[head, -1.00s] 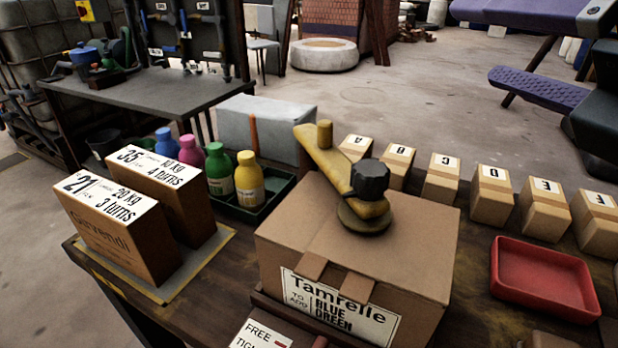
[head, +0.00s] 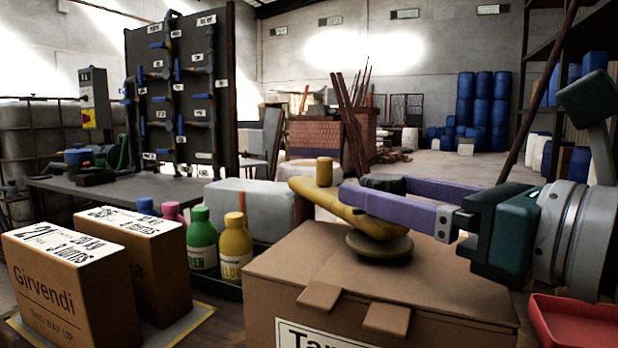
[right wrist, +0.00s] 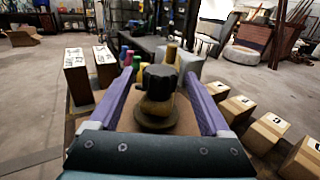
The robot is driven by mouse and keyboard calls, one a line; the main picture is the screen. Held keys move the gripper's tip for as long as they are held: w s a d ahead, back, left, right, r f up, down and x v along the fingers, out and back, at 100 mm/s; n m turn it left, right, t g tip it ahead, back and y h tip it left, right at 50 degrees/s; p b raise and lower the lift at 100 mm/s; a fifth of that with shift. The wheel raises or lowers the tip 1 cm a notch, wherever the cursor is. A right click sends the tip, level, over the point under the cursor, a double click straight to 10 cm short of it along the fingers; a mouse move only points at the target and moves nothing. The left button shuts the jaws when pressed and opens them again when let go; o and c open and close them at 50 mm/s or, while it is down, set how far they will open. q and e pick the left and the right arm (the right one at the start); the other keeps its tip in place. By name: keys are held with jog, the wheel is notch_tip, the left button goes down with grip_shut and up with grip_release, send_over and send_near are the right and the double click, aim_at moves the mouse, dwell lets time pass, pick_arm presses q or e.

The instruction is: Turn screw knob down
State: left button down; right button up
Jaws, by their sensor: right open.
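The black screw knob (right wrist: 158,78) sits on the hub of a yellow crank arm (head: 332,207) with an upright handle peg (head: 324,172). The crank's round base (head: 379,246) is on top of a large cardboard box (head: 330,275). My right gripper (head: 365,190) reaches in from the right at knob height. It is open, with its purple fingers on either side of the knob in the right wrist view (right wrist: 163,85). A gap shows between knob and fingers there. In the head view the near finger partly hides the knob. My left gripper is not in view.
Two labelled cartons (head: 60,290) stand at the left. Green (head: 202,240) and yellow (head: 235,252) bottles stand in a tray behind the box. A red tray (head: 572,322) is at the right.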

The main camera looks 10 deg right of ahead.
jog(key=shift+x, duration=2.35)
jog(key=shift+c, duration=0.3)
grip_shut()
